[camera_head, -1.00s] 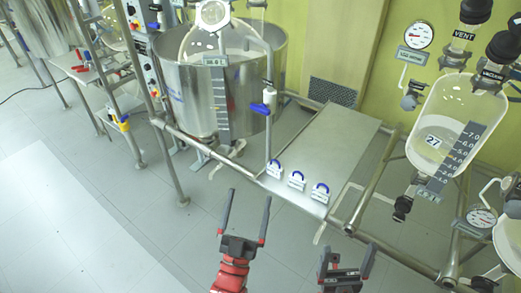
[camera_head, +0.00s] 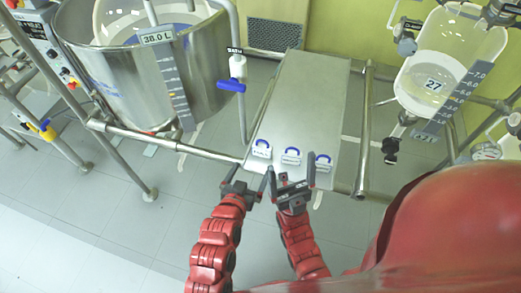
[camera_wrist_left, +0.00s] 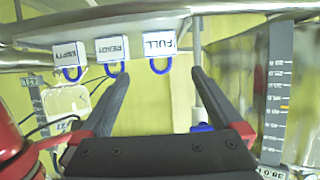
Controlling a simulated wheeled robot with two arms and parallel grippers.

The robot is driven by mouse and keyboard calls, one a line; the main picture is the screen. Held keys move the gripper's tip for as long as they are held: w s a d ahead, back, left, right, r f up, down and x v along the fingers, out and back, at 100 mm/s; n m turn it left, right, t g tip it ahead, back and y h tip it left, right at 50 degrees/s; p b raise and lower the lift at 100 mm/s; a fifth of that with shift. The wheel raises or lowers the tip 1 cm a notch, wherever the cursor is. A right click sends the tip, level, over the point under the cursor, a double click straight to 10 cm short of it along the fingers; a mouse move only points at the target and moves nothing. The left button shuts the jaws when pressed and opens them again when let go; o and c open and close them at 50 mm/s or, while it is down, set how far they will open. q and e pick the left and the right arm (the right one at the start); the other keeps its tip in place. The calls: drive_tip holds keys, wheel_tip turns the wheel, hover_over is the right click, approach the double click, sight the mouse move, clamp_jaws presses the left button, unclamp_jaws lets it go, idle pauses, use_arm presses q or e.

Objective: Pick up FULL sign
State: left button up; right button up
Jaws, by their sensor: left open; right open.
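Three small white signs with blue loop handles stand in a row at the near end of a metal shelf. In the left wrist view, which is upside down, the FULL sign (camera_wrist_left: 158,45) is between my two fingers' lines, beyond the tips. In the head view the FULL sign (camera_head: 261,149) is leftmost. My left gripper (camera_head: 249,173) is open and empty just in front of it, apart from it. My right gripper (camera_head: 291,174) is open and empty, in front of the middle sign.
The READY sign (camera_head: 291,156) and EMPTY sign (camera_head: 323,162) stand close to the right of FULL. The bare metal shelf (camera_head: 303,95) extends behind. A steel bath (camera_head: 125,80) is at left, a glass vessel (camera_head: 450,50) at right. Frame pipes run beside the shelf.

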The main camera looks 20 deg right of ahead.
sight(261, 151)
use_arm(q)
drive_tip(key=p+x, duration=0.1)
drive_tip(key=x, duration=0.6)
drive_tip(key=shift+w+d, duration=0.1)
drive_tip(key=shift+w, duration=0.25)
drive_tip(key=shift+w+d+f+p, duration=0.2)
drive_tip(key=shift+w+d+p, duration=0.1)
drive_tip(key=shift+p, duration=0.2)
drive_tip(key=p+x, duration=0.1)
drive_tip(key=x, duration=0.2)
drive_tip(key=shift+s+f, duration=0.1)
drive_tip(key=shift+w+d+f, duration=0.3)
drive_tip(key=shift+w+f, duration=0.05)
drive_tip(key=shift+w, duration=0.15)
drive_tip(key=c, duration=1.2)
drive_tip(key=shift+r, duration=0.1)
